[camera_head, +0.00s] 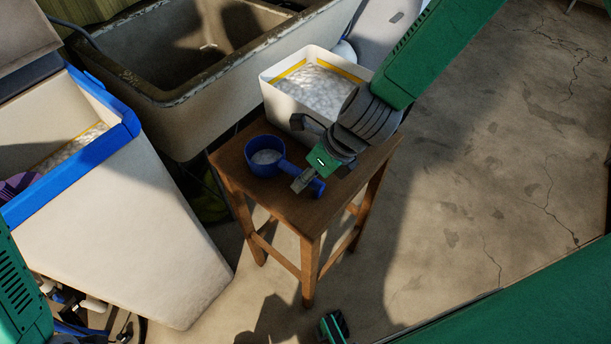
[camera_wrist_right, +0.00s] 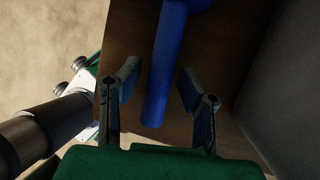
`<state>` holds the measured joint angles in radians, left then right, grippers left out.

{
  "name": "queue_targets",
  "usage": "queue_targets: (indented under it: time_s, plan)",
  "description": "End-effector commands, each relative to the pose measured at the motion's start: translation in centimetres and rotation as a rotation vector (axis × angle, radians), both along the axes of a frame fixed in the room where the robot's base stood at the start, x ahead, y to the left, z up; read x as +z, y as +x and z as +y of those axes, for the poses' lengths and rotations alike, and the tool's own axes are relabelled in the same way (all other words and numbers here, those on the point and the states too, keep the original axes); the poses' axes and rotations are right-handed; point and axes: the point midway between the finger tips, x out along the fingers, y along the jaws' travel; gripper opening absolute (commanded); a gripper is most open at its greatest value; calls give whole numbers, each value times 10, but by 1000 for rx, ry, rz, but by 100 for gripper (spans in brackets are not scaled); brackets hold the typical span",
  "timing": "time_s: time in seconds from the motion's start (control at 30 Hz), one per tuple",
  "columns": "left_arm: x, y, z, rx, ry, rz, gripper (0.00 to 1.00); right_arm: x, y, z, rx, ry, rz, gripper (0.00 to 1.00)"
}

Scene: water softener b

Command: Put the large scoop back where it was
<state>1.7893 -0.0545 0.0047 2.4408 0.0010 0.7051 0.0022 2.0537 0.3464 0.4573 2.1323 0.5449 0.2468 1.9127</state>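The large scoop (camera_head: 262,160) is blue, with white granules in its cup. It rests on the wooden stool (camera_head: 285,205), its handle pointing right. My right gripper (camera_head: 320,181) is over the handle's end, one finger on each side. In the right wrist view, the handle (camera_wrist_right: 165,75) lies between the two spread fingers (camera_wrist_right: 158,82), with gaps on both sides. A white tub of granules (camera_head: 290,101) with a yellow rim stripe stands behind on the stool. My left gripper cannot be made out; only part of my green left arm shows at the left edge.
A white bin with a blue rim (camera_head: 135,215) stands left of the stool, with granules and a purple item (camera_head: 18,186) inside. A stone sink (camera_head: 190,115) is behind. The concrete floor (camera_head: 500,150) to the right is clear.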

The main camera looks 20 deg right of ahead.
Motion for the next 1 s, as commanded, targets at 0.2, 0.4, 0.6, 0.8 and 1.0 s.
queue_targets:
  time_s: [0.2,0.4,0.6,0.8,1.0]
  plan:
    - [11,0,0,0,0,0,43,39,-7,-16,-2,1,-4,33]
    - [23,0,0,0,0,0,43,77,-17,-33,-2,1,-2,33]
    - [29,0,0,0,0,0,43,100,-23,-44,-2,0,-1,33]
    - [30,0,0,0,0,0,43,105,-25,-47,0,0,0,33]
    - [30,0,0,0,0,0,43,88,-35,-53,99,-62,-19,33]
